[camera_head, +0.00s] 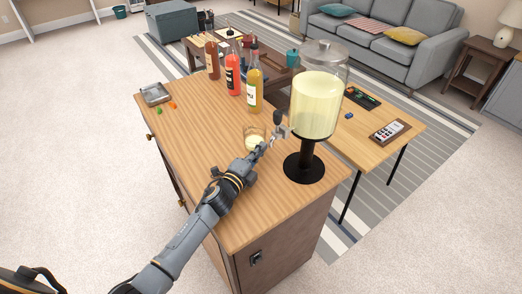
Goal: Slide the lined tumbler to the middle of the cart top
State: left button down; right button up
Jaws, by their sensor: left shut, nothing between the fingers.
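The tumbler (252,138) is a small clear glass with something pale yellow in it. It stands on the wooden cart top (203,128), around its middle and left of the drink dispenser. Any lines on it are too small to make out. My left gripper (262,147) is shut and empty, with its tips low at the near right side of the tumbler. I cannot tell whether they touch it. My right gripper is not in view.
A large drink dispenser (317,105) on a black foot stands right of the tumbler. Several bottles (254,88) stand at the back. A metal tray (155,94) and small garnishes lie at the left corner. The front left of the top is clear.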

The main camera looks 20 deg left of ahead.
pick_arm(q)
jog(key=w+a+b, duration=0.1)
jog(key=w+a, duration=0.1)
jog(key=a, duration=0.3)
jog(key=w+a+b, duration=0.2)
jog(key=w+a, duration=0.1)
jog(key=a, duration=0.2)
jog(key=w+a+b, duration=0.2)
jog(key=w+a, duration=0.1)
jog(key=a, duration=0.2)
jog(key=shift+s+d, duration=0.1)
jog(key=shift+d, duration=0.05)
